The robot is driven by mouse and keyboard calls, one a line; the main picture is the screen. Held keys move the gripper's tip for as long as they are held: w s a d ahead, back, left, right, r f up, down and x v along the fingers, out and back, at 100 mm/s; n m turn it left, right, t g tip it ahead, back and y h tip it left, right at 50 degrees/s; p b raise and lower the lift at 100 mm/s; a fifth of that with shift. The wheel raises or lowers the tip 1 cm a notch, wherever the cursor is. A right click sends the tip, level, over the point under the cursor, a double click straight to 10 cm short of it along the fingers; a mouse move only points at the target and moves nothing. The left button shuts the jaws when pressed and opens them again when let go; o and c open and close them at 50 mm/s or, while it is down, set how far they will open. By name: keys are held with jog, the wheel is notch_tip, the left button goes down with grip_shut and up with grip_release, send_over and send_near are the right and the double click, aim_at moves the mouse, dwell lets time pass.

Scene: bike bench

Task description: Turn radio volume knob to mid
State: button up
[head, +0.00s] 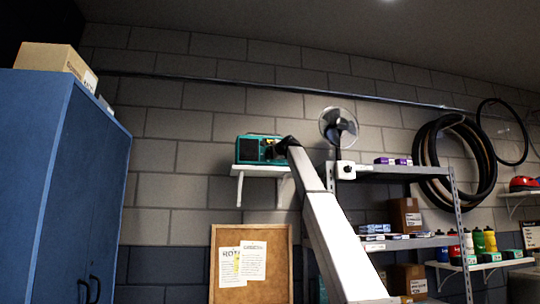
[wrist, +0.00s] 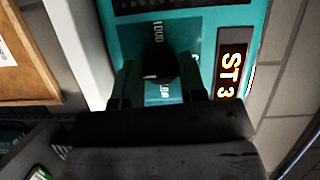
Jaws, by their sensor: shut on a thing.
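The teal radio (head: 258,149) sits on a small white wall shelf (head: 262,170) in the head view. In the wrist view the radio (wrist: 195,20) fills the upper middle, turned sideways. Its dark round volume knob (wrist: 160,66) sits on a dark panel with a label above it that seems to read "LOUD" and another label below. A display with "ST 3" (wrist: 232,72) glows beside it. My gripper (wrist: 160,85) is shut on the knob, one finger on each side. In the head view my arm hides the radio's right end.
A fan (head: 339,126) stands on the metal rack right of the radio. A cork board (head: 251,285) hangs below the shelf. A blue cabinet (head: 60,170) stands at the left. The wall above the radio is clear apart from a pipe.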

jog(key=shift+f, duration=0.1)
jog(key=o, duration=0.9)
jog(key=shift+s, duration=0.1)
jog(key=v, duration=1)
jog(key=shift+s+d, duration=0.2)
jog(key=shift+s, duration=0.05)
